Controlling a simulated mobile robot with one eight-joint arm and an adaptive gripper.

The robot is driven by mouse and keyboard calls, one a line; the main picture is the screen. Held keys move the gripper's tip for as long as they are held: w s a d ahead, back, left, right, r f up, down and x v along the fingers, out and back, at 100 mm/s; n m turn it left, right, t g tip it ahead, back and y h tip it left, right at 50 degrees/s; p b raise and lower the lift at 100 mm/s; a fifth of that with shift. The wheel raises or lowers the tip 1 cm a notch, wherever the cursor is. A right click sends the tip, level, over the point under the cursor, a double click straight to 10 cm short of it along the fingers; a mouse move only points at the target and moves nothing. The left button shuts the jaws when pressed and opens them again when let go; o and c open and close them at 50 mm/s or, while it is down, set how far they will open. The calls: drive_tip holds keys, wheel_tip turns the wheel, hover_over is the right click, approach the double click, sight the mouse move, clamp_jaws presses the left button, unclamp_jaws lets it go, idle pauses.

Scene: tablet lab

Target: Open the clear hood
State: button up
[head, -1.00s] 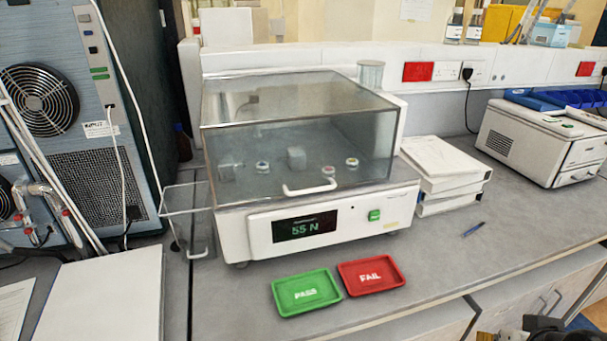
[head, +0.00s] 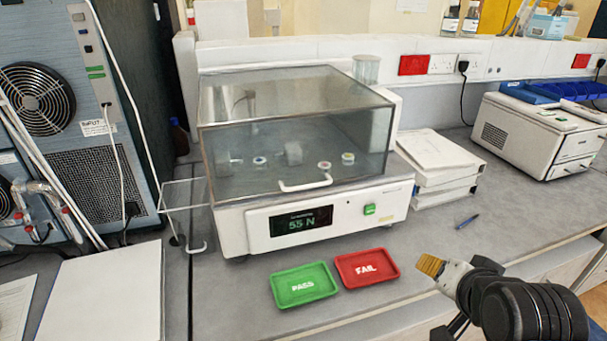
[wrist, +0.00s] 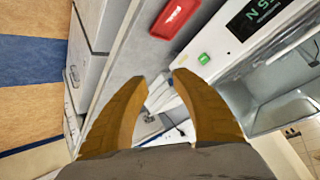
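The clear hood (head: 250,150) is a smoky see-through box, lowered over the top of the white tester (head: 235,232). Its white bar handle (head: 306,184) runs along the lower front edge. Small round pieces and grey fixtures show through it. My gripper (head: 430,266) is at the lower right of the head view, in front of and to the right of the tester, apart from the hood and handle. In the wrist view its two tan fingers (wrist: 161,77) are spread with nothing held between them. Part of the hood shows at the right there (wrist: 280,95).
A green PASS tray (head: 304,287) and a red FAIL tray (head: 366,269) lie before the tester. Stacked white binders (head: 437,165) and a pen (head: 467,222) are to its right. A clear open-topped box (head: 185,205) stands at its left.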

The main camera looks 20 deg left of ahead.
drive_tip(key=w+a+r+m+t+y+p, duration=0.25)
drive_tip(key=w+a, duration=0.25)
drive_tip(key=a, duration=0.6)
drive_tip(key=m+y+p, duration=0.1)
drive_tip(key=m+y, duration=0.4)
approach(305, 188)
drive_tip(key=shift+t+h, duration=0.25)
drive_tip(key=shift+t, duration=0.2)
drive_tip(key=b+x, duration=0.1)
drive_tip(key=x, duration=0.4)
drive_tip(key=b+x, duration=0.1)
drive_tip(key=x, duration=0.4)
drive_tip(key=shift+a+f, duration=0.25)
drive_tip(key=shift+a, duration=0.1)
clamp_jaws()
